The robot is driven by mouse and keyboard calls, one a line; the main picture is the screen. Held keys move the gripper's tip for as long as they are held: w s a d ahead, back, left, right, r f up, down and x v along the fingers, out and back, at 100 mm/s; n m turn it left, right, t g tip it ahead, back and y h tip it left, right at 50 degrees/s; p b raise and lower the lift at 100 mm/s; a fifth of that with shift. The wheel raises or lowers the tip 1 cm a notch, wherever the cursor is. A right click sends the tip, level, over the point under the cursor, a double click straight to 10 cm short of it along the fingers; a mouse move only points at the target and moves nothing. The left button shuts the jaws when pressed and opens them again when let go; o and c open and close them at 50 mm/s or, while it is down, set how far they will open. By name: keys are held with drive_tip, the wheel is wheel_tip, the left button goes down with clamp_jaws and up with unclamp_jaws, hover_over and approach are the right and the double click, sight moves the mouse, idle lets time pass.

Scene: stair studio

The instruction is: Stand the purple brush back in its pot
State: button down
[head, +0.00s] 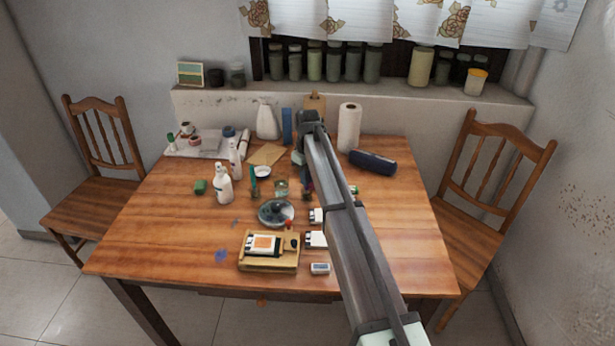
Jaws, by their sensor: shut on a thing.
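My gripper (301,160) hangs at the end of my arm over the back middle of the table, small and partly hidden by the arm. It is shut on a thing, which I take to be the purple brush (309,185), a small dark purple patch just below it. A small dark pot (307,195) shows directly beneath the purple patch. I cannot tell whether the brush is inside the pot or above it, nor its tilt. Another small pot (255,193) with a green brush (253,174) stands to the left.
A glass jar (281,187) stands between the pots. A round grey dish (276,213) and a wooden tray (268,266) lie in front. White bottles (223,185) stand left; a paper roll (349,127) and dark blue case (373,162) are behind right. The table's left front is mostly clear.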

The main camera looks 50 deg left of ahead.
drive_tip(key=shift+f, duration=0.1)
drive_tip(key=c, duration=1.1)
unclamp_jaws()
wheel_tip(320, 180, up, 12)
drive_tip(key=shift+r, duration=0.15)
